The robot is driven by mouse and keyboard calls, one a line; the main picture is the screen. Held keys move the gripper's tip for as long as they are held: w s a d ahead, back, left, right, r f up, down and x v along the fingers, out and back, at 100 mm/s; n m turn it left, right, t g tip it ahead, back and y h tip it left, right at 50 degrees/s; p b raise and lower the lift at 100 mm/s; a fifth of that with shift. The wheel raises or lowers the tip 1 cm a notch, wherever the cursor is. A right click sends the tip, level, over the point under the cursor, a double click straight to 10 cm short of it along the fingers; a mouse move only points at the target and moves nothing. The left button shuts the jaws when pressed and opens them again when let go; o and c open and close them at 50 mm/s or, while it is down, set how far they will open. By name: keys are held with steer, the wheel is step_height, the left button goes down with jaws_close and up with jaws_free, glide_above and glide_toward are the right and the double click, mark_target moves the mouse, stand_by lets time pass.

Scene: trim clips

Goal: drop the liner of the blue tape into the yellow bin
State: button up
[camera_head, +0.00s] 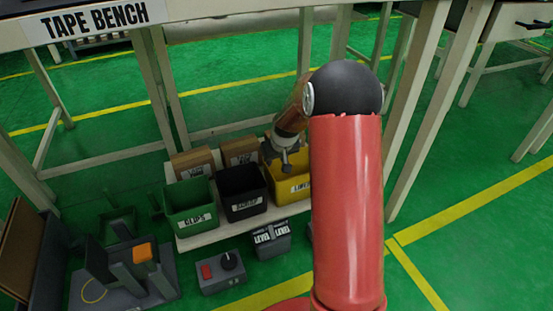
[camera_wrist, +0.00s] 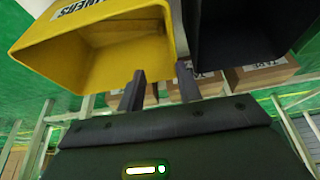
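The yellow bin (camera_head: 284,191), with a white label that is partly hidden by my red arm, stands at the right end of a row of bins on a low shelf. My gripper (camera_head: 285,163) is over its back left part. In the wrist view the yellow bin (camera_wrist: 112,62) fills the upper left, with its label upside down, and the part of its inside that shows looks empty. There my gripper (camera_wrist: 160,72) has its two dark fingers apart, with nothing visible between them. I see neither the blue tape nor a liner in either view.
A black bin (camera_head: 242,194) stands directly left of the yellow bin, and a green bin (camera_head: 190,207) labelled CLIPS is further left. Cardboard boxes (camera_head: 194,162) stand behind. A small grey control box (camera_head: 221,274) and a grey fixture (camera_head: 130,275) are in front. The tape bench (camera_head: 200,18) is overhead.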

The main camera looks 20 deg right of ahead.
steer(key=p+v, duration=0.1)
steer(key=v, duration=0.6)
steer(key=shift+r, duration=0.4)
steer(key=shift+s, duration=0.1)
